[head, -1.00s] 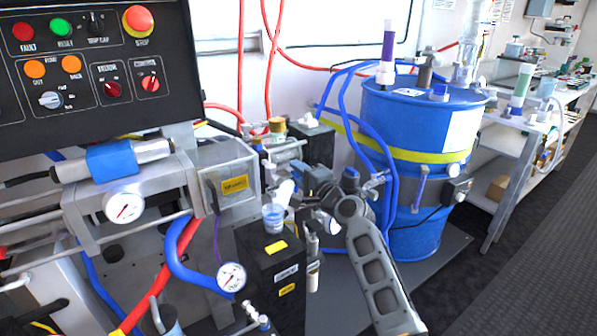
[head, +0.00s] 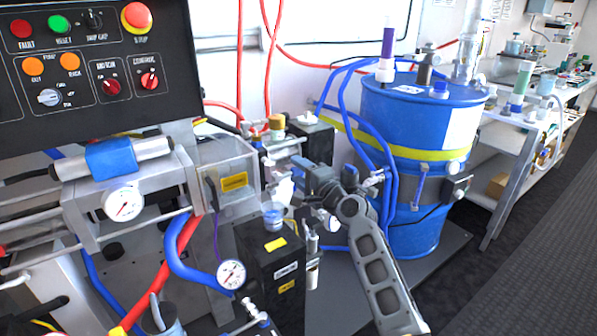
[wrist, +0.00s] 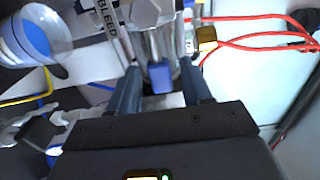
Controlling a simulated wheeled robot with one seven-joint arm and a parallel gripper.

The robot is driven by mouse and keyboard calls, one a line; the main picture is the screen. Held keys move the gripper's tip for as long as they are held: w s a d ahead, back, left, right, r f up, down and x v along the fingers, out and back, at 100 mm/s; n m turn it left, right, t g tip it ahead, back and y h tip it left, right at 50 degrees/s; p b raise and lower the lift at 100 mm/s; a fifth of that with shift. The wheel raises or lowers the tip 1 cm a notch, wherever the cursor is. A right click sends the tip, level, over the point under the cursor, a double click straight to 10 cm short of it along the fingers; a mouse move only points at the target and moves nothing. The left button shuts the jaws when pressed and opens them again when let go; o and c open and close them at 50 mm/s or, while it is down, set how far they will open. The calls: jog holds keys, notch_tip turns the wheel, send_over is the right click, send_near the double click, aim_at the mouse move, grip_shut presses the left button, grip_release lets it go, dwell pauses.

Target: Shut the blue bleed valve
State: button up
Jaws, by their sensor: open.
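The blue bleed valve (wrist: 160,76) shows in the wrist view as a small blue handle below a metal cylinder, close to a label reading BLEED (wrist: 112,27). My gripper (wrist: 159,68) is open, with one dark finger on each side of the blue handle. I cannot tell whether either finger touches it. In the head view my gripper (head: 308,180) reaches left toward the metal fittings beside the black box, and the valve's handle cannot be made out there.
A clear cup with blue contents (head: 272,217) stands on a black box (head: 270,262) just left of my gripper; the cup (wrist: 35,38) also shows in the wrist view. A blue drum (head: 415,120) with blue hoses stands to the right. Red hoses (wrist: 245,37) run nearby.

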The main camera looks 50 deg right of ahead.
jog(key=v, duration=0.7)
jog(key=shift+s, duration=0.1)
dwell(0.4)
jog(key=s+a+f+n+g, duration=0.1)
jog(key=s+a+f+n, duration=0.2)
jog(key=s+a, duration=0.3)
jog(key=s+a+f+n+y+p, duration=0.1)
jog(key=s+a+f+n, duration=0.25)
jog(key=s+a, duration=0.2)
jog(key=s+a+f+n+g, duration=0.1)
jog(key=s+a+f+n, duration=0.15)
jog(key=s+a, duration=0.35)
jog(key=s+a+r+n+y, duration=0.1)
jog(key=s+a+r+n, duration=0.2)
jog(key=s, duration=0.3)
jog(key=s+a+r+n+y, duration=0.1)
jog(key=s+a+r+n, duration=0.2)
jog(key=s+a+n, duration=0.1)
jog(key=s+a+r+n+y+p, duration=0.1)
jog(key=s+a+r+n, duration=0.3)
jog(key=s, duration=0.5)
jog(key=shift+a+n+g+y, duration=0.3)
jog(key=shift+a+n+y, duration=0.1)
jog(key=shift+n, duration=0.1)
jog(key=shift+s, duration=0.1)
